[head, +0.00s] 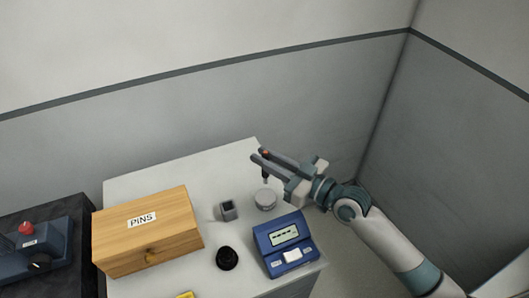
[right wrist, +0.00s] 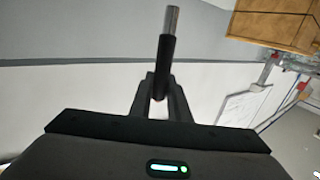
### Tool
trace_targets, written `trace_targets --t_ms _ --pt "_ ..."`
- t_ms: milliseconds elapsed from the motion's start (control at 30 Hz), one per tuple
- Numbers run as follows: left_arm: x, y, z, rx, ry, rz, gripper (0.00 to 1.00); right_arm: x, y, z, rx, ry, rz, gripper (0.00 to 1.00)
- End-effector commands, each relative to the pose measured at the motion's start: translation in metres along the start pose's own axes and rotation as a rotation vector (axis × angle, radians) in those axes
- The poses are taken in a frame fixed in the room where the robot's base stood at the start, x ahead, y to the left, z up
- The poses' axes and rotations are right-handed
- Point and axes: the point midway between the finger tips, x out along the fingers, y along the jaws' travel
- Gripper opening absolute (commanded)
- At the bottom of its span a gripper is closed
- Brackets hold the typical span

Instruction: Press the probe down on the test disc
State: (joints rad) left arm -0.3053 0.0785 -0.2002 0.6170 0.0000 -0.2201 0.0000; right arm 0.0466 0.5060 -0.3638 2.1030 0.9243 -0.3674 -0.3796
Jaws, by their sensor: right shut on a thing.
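My right gripper (head: 262,157) comes in from the right and is shut on the probe (head: 265,180), a thin dark rod with a small orange part at its top. The probe hangs roughly upright above the test disc (head: 265,199), a pale grey round piece on the table; its lower end looks apart from the disc. In the right wrist view the probe (right wrist: 167,60) is a black rod with a grey metal end, between the fingers. A blue meter (head: 303,229) with a display of dashes stands in front of the disc. My left gripper is not in view.
A small grey square holder (head: 229,210) stands left of the disc on the white table (head: 190,174). A black round knob (head: 227,258) lies nearer the front. A wooden PINS box (head: 170,216) is at left, beside a dark unit with a red knob (head: 26,228).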

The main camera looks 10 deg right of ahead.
Motion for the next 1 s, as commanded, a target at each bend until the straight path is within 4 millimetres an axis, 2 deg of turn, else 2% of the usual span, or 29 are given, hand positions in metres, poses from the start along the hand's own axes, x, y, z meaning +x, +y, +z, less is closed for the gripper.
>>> trace_targets --t_ms 200,433,1000 --pt "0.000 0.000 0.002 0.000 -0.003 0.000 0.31 0.000 0.000 0.000 0.000 0.001 0.001 0.00" --pt "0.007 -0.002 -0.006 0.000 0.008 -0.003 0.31 0.000 0.000 0.007 0.000 0.001 0.001 0.00" --pt "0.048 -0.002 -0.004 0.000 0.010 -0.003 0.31 0.000 0.000 0.053 0.000 0.000 0.002 0.00"
